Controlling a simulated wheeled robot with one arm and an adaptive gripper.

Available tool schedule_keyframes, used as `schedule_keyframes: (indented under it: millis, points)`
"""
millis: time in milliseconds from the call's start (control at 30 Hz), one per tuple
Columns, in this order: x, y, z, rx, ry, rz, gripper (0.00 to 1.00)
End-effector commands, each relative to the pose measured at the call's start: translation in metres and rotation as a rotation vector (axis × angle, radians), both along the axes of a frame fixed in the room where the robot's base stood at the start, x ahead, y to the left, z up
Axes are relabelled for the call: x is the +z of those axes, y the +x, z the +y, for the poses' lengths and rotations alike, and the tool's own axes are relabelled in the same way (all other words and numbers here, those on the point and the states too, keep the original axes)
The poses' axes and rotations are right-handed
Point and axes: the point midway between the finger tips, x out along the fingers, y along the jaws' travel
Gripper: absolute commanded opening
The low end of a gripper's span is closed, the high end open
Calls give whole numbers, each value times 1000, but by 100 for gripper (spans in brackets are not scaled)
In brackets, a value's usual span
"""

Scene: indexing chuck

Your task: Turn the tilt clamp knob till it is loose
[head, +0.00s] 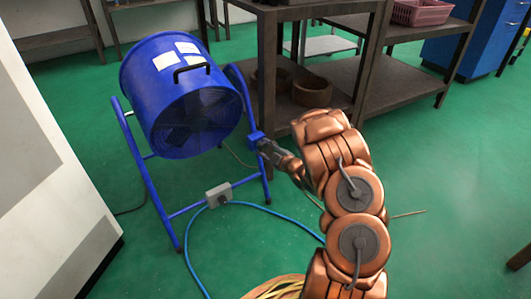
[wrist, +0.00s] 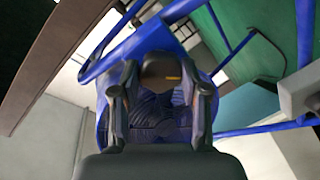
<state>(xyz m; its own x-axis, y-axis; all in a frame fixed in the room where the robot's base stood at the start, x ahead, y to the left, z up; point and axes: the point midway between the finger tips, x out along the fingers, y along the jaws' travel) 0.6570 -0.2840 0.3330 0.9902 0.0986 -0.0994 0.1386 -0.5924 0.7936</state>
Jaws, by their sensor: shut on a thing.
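A blue drum fan (head: 185,95) hangs tilted in a blue tubular stand (head: 148,180). My gripper (head: 263,143) is at the right side of the stand, at a blue clamp block (head: 255,136). In the wrist view my gripper (wrist: 160,88) has its two dark fingers on either side of a dark knob (wrist: 160,70) with a small orange mark, and is shut on it. The knob is hidden by the fingers in the head view. The fan drum (wrist: 155,130) shows behind the fingers in the wrist view.
A grey switch box (head: 217,196) sits on the stand's lower bar, with a blue cable (head: 248,215) running over the green floor. A dark shelf unit (head: 268,60) with bowls stands close behind my gripper. A pale cabinet (head: 50,190) is at the left.

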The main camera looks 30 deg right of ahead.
Motion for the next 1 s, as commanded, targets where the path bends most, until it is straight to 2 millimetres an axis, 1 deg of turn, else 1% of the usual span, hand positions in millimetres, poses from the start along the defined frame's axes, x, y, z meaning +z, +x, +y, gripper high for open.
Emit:
schedule_keyframes:
  millis: [33, 100, 800, 1000]
  points:
    - [-3, 0, 2, 6, -45, 1, 10]
    - [-4, 0, 3, 7, -110, 0, 10]
    - [-3, -1, 4, 6, -771, -17, 10]
    - [-3, 0, 4, 5, -935, -23, 10]
